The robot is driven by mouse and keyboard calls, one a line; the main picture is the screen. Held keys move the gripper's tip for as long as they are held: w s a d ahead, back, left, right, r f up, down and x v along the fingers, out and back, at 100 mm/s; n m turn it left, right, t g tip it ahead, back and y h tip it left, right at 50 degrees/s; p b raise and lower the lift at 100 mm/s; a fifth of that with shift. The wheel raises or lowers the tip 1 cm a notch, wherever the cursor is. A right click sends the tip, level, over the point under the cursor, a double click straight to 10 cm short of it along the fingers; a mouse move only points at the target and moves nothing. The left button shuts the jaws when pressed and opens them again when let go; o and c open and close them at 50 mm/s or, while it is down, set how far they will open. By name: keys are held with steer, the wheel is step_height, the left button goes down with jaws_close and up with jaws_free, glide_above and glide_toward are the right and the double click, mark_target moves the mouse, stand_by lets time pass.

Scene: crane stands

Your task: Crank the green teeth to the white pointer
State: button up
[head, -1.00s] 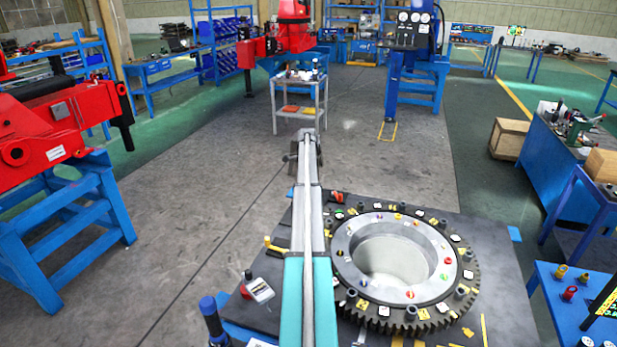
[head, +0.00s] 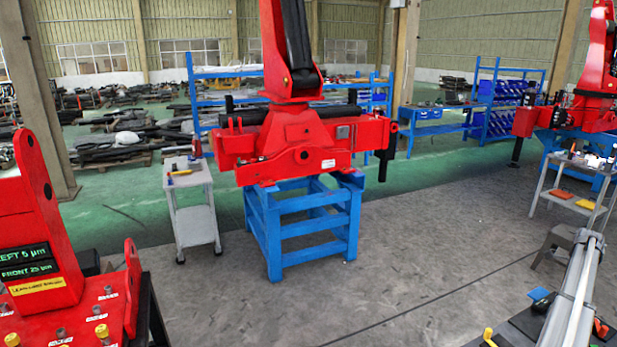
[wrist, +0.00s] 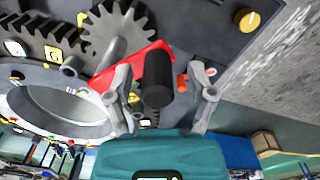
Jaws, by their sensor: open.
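In the wrist view my gripper (wrist: 158,72) is open, with one finger on each side of the dark cylindrical crank handle (wrist: 157,85). I cannot tell whether either finger touches it. The red crank arm (wrist: 132,66) runs from the handle toward the grey pinion gear (wrist: 118,32). The pinion stands beside the large toothed ring (wrist: 38,38), which carries white and yellow markers. I cannot make out the green teeth or the white pointer. The head view shows neither my gripper nor the ring, only my arm at the lower right.
A yellow knob (wrist: 248,20) stands on the dark plate at the upper right of the wrist view. In the head view a red machine (head: 300,140) stands on a blue frame (head: 305,232). A grey cart (head: 193,212) is left of it. The middle floor is open.

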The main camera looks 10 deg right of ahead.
steer(key=w+a+f+n+b, duration=0.1)
steer(key=w+a+n, duration=0.4)
steer(key=a, duration=1.1)
steer(key=w+a+n, duration=0.4)
steer(key=w+a, duration=0.1)
steer(key=a, duration=1.1)
steer(key=w+a+f+n+b, duration=0.1)
steer(key=w+a+n, duration=0.35)
steer(key=a, duration=1.15)
steer(key=s+a+n, duration=0.5)
steer(key=a, duration=0.8)
steer(key=s+a+f+n+b, duration=0.1)
steer(key=s+a+n, duration=0.4)
steer(key=a, duration=0.8)
steer(key=s+a+f+n+b, duration=0.1)
steer(key=s+a+n, duration=0.4)
steer(key=a, duration=0.8)
steer(key=shift+n, duration=0.35)
steer(key=shift+s, duration=0.1)
